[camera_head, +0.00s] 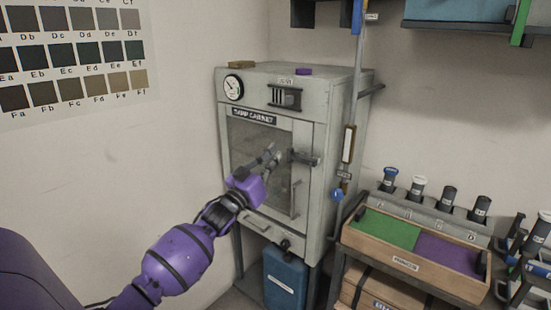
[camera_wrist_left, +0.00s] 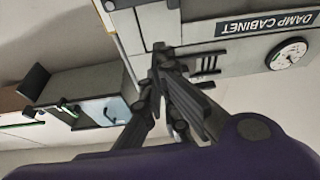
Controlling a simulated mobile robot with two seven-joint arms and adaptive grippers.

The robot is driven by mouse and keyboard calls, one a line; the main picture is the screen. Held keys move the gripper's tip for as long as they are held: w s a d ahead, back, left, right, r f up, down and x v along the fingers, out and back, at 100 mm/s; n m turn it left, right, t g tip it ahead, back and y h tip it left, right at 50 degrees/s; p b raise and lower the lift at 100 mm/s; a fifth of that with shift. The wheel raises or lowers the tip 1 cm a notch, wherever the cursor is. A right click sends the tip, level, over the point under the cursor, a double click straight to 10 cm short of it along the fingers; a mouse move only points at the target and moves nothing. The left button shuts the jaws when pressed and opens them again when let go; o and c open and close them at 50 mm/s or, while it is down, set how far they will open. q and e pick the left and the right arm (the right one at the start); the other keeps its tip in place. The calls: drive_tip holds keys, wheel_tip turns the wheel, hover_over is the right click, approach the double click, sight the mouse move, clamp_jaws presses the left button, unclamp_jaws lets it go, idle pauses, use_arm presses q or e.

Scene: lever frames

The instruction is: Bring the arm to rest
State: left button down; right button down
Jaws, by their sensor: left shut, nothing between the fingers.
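My purple left arm comes in from the lower left in the head view. Its gripper (camera_head: 271,156) is shut and empty, in front of the window of the damp cabinet (camera_head: 345,120). The cabinet's door looks closed. The dark door latch (camera_head: 305,158) is just right of the fingertips; I cannot tell whether they touch it. In the left wrist view the shut fingers (camera_wrist_left: 163,58) point at the cabinet front, which appears upside down with its label (camera_wrist_left: 250,26) and round gauge (camera_wrist_left: 288,54). My right gripper is not in view.
A blue container (camera_head: 285,278) stands under the cabinet. To the right are a wooden tray (camera_head: 400,262) with green and purple sections and several capped dark tubes (camera_head: 448,198). A vertical pole (camera_head: 352,110) stands beside the cabinet. A colour chart (camera_head: 75,60) hangs on the left wall.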

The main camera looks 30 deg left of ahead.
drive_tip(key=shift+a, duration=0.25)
